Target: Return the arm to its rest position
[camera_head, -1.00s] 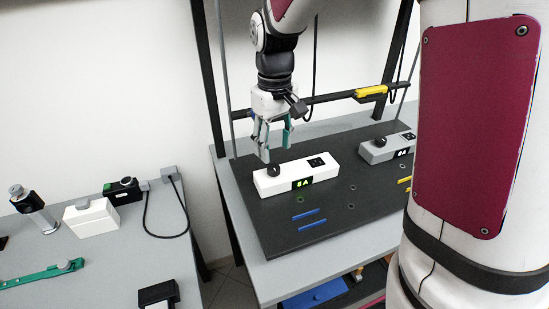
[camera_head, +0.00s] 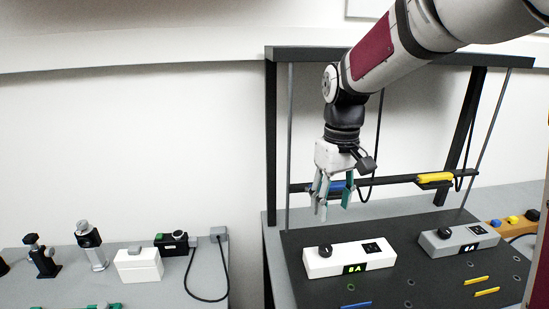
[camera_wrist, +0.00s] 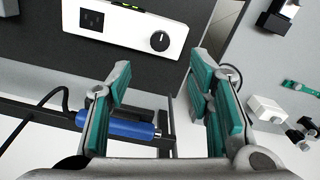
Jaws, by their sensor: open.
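My gripper (camera_head: 332,197) hangs open and empty above the back left of the dark board, fingers pointing down. Its teal-padded fingers also show apart in the wrist view (camera_wrist: 165,95), with nothing between the pads. The white box (camera_head: 350,258) with a black knob and a lit green display stands on the board below and in front of the gripper, apart from it. It also shows in the wrist view (camera_wrist: 130,24). My arm reaches in from the upper right.
A grey box (camera_head: 458,239) stands right of the white one on the dark board (camera_head: 430,285). A dark frame with a crossbar holds a yellow piece (camera_head: 435,178) and a blue cylinder (camera_wrist: 117,126) behind the gripper. The left bench carries a white block (camera_head: 138,264), a black box (camera_head: 171,244) and posts.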

